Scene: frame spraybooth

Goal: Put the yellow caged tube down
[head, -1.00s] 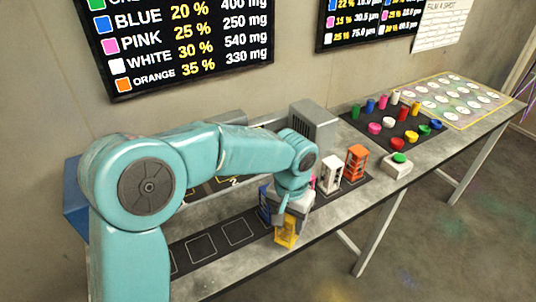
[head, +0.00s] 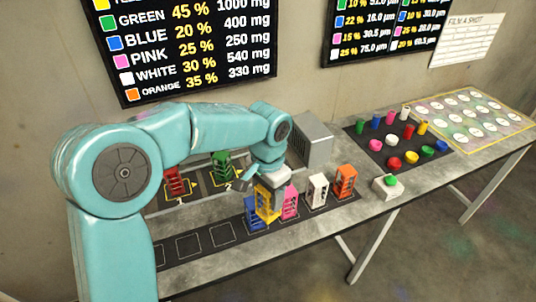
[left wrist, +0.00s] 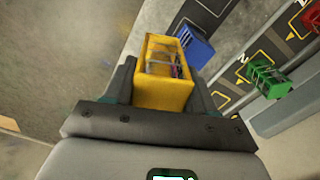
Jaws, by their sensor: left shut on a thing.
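My right gripper is not in view.
Pink (head: 290,204), white (head: 317,190) and orange (head: 346,181) caged tubes stand to the right. Red (head: 175,185) and green (head: 221,166) ones stand on numbered squares behind. Empty outlined squares (head: 190,246) lie to the left. A grey box (head: 312,141) stands behind.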

